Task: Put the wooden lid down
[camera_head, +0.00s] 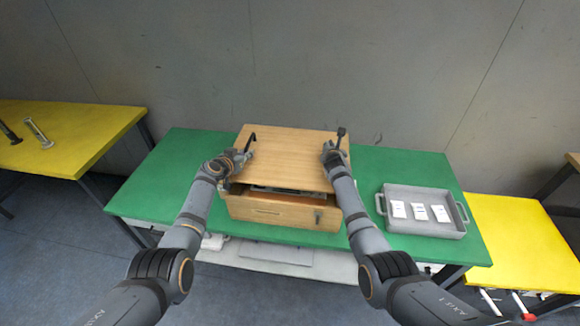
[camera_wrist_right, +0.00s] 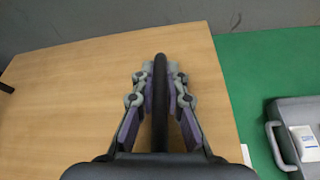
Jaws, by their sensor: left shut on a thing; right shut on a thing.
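The wooden lid (camera_head: 288,152) is a flat light-brown board above a wooden box (camera_head: 285,211) on the green table. A gap shows between the lid and the box front, with something grey inside. My left gripper (camera_head: 245,152) is shut on a black handle at the lid's left side. My right gripper (camera_head: 333,148) is shut on the black handle (camera_head: 341,132) at the lid's right side. In the right wrist view the lid (camera_wrist_right: 60,85) lies beneath the right gripper (camera_wrist_right: 160,75), whose fingers close around the dark handle bar (camera_wrist_right: 159,100). The lid's contact with the box's back is hidden.
A grey tray (camera_head: 390,222) with white labelled packets stands on the green table (camera_head: 400,165) to the right. Yellow tables stand at the left (camera_head: 75,150) and right (camera_head: 520,240). A grey wall rises behind. The green table's left part is clear.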

